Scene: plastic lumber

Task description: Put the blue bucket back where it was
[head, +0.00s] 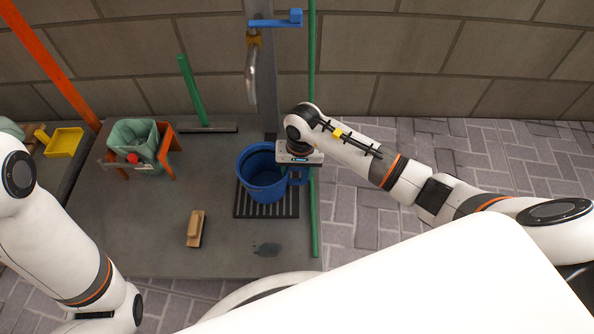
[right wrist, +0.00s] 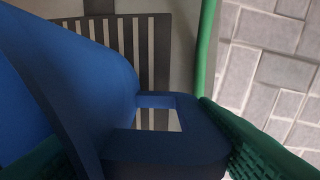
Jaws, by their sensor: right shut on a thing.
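The blue bucket (head: 258,178) is upright at the black slatted grate (head: 266,211), under the tap (head: 252,68). It covers the back of the grate; I cannot tell whether it rests on it or hangs just above. My right gripper (head: 298,172) is at the bucket's right side, shut on its side handle. In the right wrist view the blue bucket (right wrist: 75,85) fills the left, and its squared handle (right wrist: 165,147) lies between the green finger pads. The grate (right wrist: 135,40) shows behind it. My left arm is at the left edge; its gripper is out of view.
A green vertical pole (head: 314,215) stands close right of the bucket. A wooden brush (head: 195,228) lies on the grey platform (head: 150,235). A grey-green mop bucket (head: 133,140), a green-handled squeegee (head: 192,95) and a yellow dustpan (head: 66,142) are to the left. The platform's front left is clear.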

